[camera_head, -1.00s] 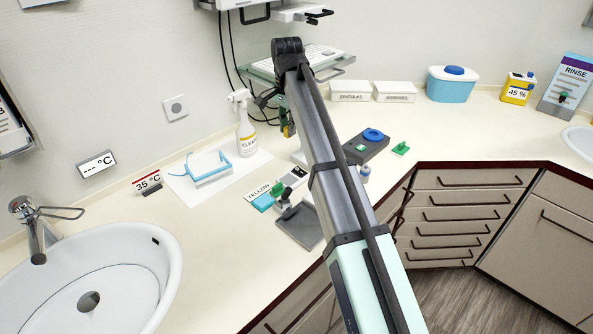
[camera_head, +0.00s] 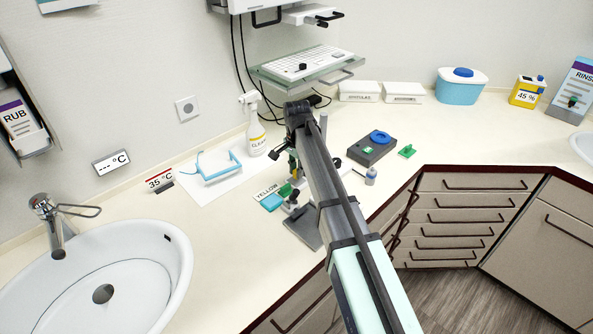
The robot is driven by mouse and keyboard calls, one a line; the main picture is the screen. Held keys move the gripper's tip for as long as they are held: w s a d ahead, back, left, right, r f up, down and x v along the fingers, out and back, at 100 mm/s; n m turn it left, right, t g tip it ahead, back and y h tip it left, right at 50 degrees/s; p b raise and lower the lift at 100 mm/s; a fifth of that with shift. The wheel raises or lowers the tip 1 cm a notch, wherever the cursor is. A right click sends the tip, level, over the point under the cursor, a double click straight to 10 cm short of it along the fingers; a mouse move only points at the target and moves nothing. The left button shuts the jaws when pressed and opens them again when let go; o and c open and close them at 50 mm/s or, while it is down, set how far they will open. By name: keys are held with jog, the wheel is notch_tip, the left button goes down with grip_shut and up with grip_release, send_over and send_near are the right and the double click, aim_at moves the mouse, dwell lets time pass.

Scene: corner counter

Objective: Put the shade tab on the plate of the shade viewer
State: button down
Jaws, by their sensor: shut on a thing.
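My gripper (camera_head: 293,168) points down behind my arm, low over the counter beside the YELLOW card. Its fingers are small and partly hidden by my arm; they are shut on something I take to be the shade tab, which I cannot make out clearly. A dark grey flat plate (camera_head: 303,232) with a small black and white fitting lies just in front of the gripper, partly behind my arm. A dark box (camera_head: 361,156) with a blue round top and a green square stands to the right. I cannot tell for sure which of these is the shade viewer.
A YELLOW card (camera_head: 265,191), a cyan block (camera_head: 271,202) and a green piece (camera_head: 285,189) lie close to the gripper. A spray bottle (camera_head: 256,138) and blue-framed glasses (camera_head: 219,174) stand behind left. A sink (camera_head: 140,265) is at left.

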jog(key=shift+f, duration=0.6)
jog(key=c, duration=1)
grip_release()
jog(key=shift+f, duration=0.15)
notch_tip(320, 180, up, 12)
jog(key=b, duration=0.3)
jog(key=shift+r, duration=0.2)
